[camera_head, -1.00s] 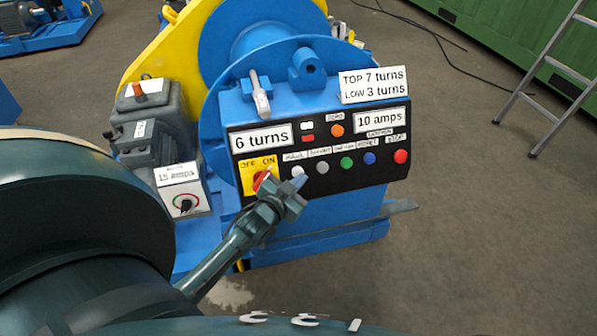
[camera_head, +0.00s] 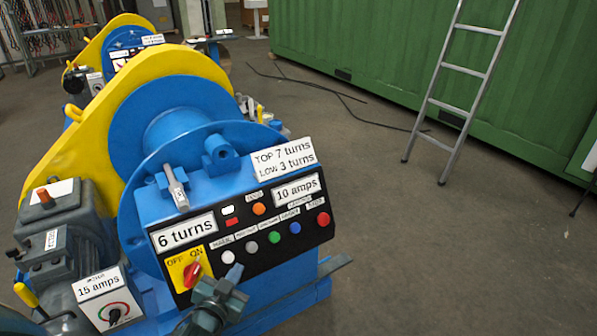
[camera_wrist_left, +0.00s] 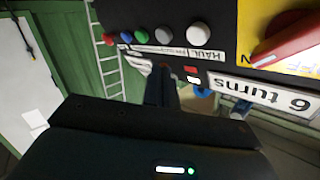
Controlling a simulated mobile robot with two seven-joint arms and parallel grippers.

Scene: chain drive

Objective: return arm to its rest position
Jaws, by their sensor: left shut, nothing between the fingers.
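The chain drive (camera_head: 190,150) is a blue and yellow drum machine with a black control panel (camera_head: 300,236) on its front. The panel carries a red OFF/ON switch (camera_head: 192,273) on a yellow plate and a row of coloured push buttons. My left gripper (camera_head: 235,272) is shut and empty, in front of the panel's lower edge, just below the white HAUL button (camera_head: 228,257). In the left wrist view its fingers (camera_wrist_left: 161,88) are together, with the HAUL button (camera_wrist_left: 199,33) and red switch (camera_wrist_left: 290,42) beyond, upside down. I cannot tell the exact gap to the panel. My right gripper is out of view.
A grey motor (camera_head: 60,225) and a 15 amps dial box (camera_head: 105,298) stand at the machine's left. A ladder (camera_head: 445,100) leans by a green container (camera_head: 370,65). Black cable (camera_head: 320,90) lies on the floor. Floor at the right is open.

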